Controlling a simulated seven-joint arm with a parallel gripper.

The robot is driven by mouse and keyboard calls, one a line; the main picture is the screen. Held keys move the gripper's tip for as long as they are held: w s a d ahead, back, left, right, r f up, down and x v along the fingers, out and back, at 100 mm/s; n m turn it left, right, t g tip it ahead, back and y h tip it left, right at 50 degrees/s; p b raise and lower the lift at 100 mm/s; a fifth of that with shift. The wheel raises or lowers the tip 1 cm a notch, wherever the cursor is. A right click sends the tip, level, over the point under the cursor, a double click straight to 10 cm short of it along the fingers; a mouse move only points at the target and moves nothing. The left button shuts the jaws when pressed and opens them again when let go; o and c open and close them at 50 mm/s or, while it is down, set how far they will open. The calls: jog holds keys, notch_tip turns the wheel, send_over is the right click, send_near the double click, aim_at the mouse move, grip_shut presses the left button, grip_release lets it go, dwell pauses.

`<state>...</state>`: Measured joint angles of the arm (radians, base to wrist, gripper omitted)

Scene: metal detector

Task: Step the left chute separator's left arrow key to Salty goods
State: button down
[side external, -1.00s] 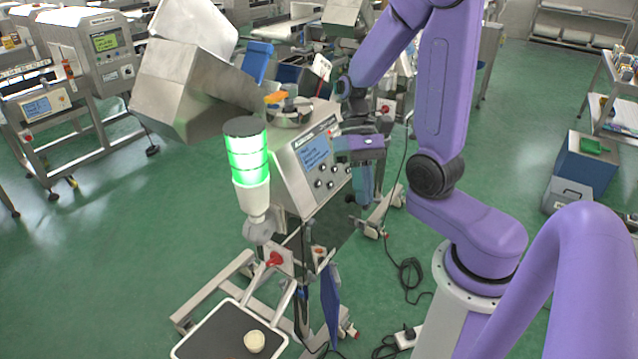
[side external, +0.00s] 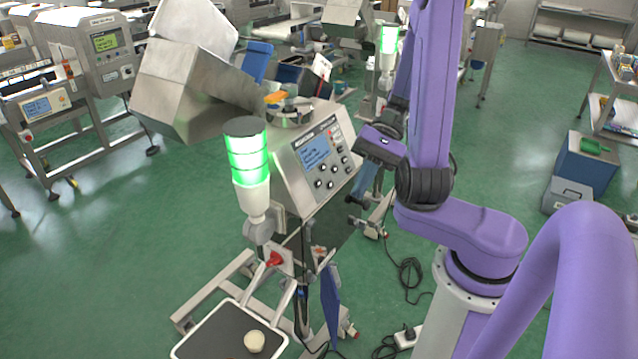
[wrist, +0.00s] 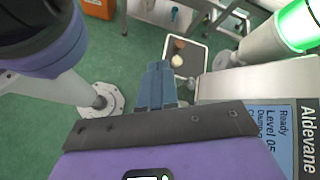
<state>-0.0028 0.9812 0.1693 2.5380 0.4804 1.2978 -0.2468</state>
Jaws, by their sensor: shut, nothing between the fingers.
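The machine's steel control panel (side external: 300,184) stands mid-picture in the side external view, with a blue screen (side external: 315,152) and several dark round keys below and right of it. Labels on the keys are too small to read, so I cannot tell which is the left arrow. In the wrist view the screen (wrist: 277,135) is partly cut off at the right; "Ready" and "Level 05" show. My gripper (side external: 356,198) is right of the panel, apart from it, shut and empty. Its blue fingers (wrist: 157,85) point down past the panel toward the floor. I cannot single out the left chute separator.
A green-lit beacon (side external: 248,160) stands left of the panel. Steel chute boxes (side external: 190,100) are behind it. A dark tray (side external: 225,335) with a small pale cup (side external: 254,341) is low in front. Cables (side external: 408,275) lie on the open green floor at right.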

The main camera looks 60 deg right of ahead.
aim_at(318, 184)
jog(key=shift+s+d+r+m+t, duration=0.25)
jog(key=shift+d+m+t, duration=0.1)
jog(key=shift+m+t, duration=1.05)
jog(key=shift+s+d+r+m+t, duration=0.1)
jog(key=shift+d+r+m+t, duration=0.15)
jog(key=shift+m+t, duration=1.15)
jog(key=shift+s+d+r+m+t, duration=0.2)
jog(key=shift+d+m+t, duration=0.2)
jog(key=shift+m+t, duration=0.95)
jog(key=shift+n+t, duration=0.25)
jog(key=shift+w+f, duration=0.65)
jog(key=shift+w, duration=0.65)
jog(key=shift+w+f, duration=0.7)
jog(key=shift+w, duration=0.6)
jog(key=shift+w+f, duration=0.65)
jog(key=shift+w, duration=0.65)
jog(key=shift+w+f, duration=0.1)
jog(key=shift+w, duration=0.1)
jog(key=shift+w+f, duration=0.1)
jog(key=shift+w, duration=0.1)
